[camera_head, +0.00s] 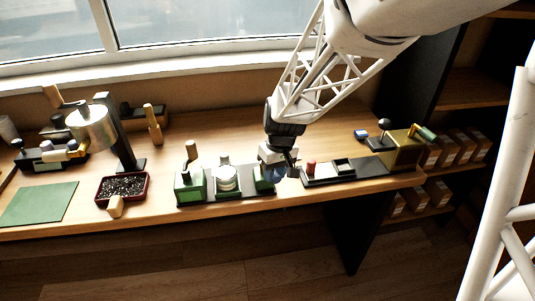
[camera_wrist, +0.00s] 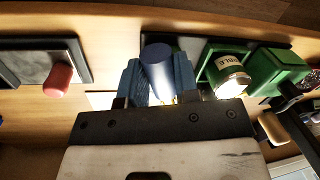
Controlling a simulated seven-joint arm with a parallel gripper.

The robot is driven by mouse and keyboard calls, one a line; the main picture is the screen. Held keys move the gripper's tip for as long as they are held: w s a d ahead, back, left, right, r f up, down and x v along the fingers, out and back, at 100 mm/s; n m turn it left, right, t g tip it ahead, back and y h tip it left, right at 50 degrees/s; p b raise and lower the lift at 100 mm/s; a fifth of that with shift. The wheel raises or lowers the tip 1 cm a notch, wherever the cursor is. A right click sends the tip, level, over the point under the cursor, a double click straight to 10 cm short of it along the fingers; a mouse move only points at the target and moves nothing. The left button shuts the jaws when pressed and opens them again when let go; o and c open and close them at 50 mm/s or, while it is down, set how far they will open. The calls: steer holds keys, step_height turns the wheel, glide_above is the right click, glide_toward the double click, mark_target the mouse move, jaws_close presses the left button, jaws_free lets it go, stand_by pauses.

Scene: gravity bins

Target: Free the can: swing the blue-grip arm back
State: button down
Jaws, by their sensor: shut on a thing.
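The can (camera_head: 225,178) stands in the middle of a green fixture, between a left green block (camera_head: 190,187) and a right green block (camera_head: 263,183). In the wrist view the can (camera_wrist: 228,72) shows a partly readable label and lies just right of my fingers. The blue grip (camera_wrist: 158,68) is a blue-violet cylinder between my two fingers. My gripper (camera_head: 279,172) is at the right end of the fixture, shut on the blue grip; its fingers also show in the wrist view (camera_wrist: 158,85). The arm below the grip is mostly hidden by my gripper.
A black tray (camera_head: 345,171) with a red peg (camera_head: 311,168) stands close to the right of my gripper. A wooden handle (camera_head: 190,150) rises over the fixture's left block. A dark red tray of small pieces (camera_head: 122,187) lies farther left. Bench behind the fixture is clear.

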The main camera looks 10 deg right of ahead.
steer(key=c, duration=0.8)
jaws_free()
steer(key=shift+c, duration=0.2)
steer(key=shift+r, duration=0.1)
steer(key=shift+w+d+r, duration=0.1)
steer(key=shift+d+r, duration=0.05)
steer(key=shift+r, duration=1.1)
steer(key=shift+d+r, duration=0.2)
steer(key=shift+r, duration=1.1)
steer(key=shift+w+d+r, duration=0.1)
steer(key=shift+d+r, duration=0.05)
steer(key=shift+r, duration=1.1)
steer(key=shift+s, duration=0.1)
